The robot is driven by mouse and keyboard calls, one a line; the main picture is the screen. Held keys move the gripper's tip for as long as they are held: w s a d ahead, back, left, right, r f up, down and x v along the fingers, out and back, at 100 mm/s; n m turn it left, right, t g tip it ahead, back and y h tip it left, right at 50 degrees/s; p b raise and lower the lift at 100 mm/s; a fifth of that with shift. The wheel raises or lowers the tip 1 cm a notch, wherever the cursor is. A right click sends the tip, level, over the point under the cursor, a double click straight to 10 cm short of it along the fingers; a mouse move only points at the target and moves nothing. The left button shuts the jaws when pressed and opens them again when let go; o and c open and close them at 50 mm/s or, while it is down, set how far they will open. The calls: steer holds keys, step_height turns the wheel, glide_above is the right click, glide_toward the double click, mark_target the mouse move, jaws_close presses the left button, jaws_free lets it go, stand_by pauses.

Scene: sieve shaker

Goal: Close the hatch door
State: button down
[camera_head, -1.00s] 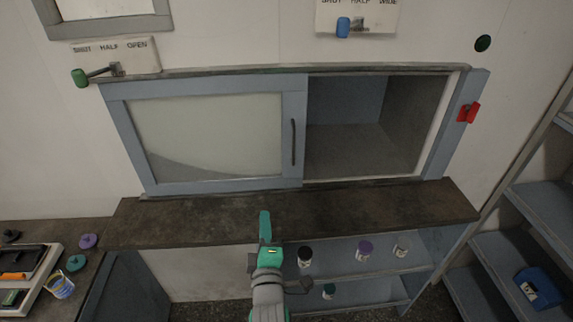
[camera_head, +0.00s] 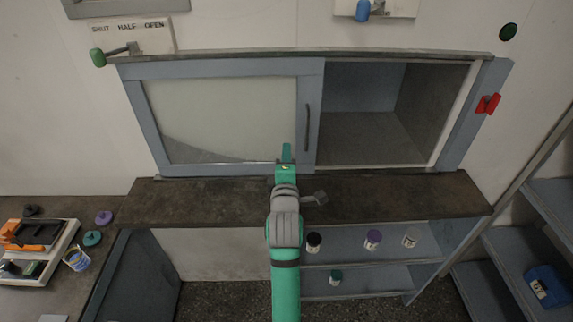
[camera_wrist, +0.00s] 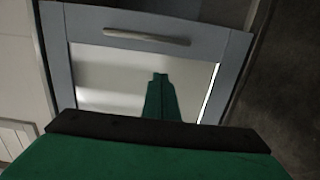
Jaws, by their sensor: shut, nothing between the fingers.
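The hatch door (camera_head: 225,122) is a blue-grey framed sliding panel with a pale pane. It covers the left part of the wall opening, and the right part (camera_head: 370,110) stands open onto a grey recess. A dark vertical handle (camera_head: 307,127) is on the door's right stile. In the wrist view the door (camera_wrist: 60,50) fills the middle, with the handle (camera_wrist: 146,36) near the top. My green gripper (camera_head: 287,153) is shut and empty in front of the door's lower right, left of and below the handle. It also shows in the wrist view (camera_wrist: 160,80), apart from the handle.
A dark ledge (camera_head: 400,196) runs below the hatch. Several bottles stand on shelves (camera_head: 350,279) under it. A red latch (camera_head: 488,104) sits on the right frame. A white tray (camera_head: 48,265) stands at left, and blue shelving (camera_head: 505,255) at right.

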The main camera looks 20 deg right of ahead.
steer(key=d, duration=0.4)
steer(key=shift+w+d, duration=0.2)
steer(key=shift+w, duration=0.05)
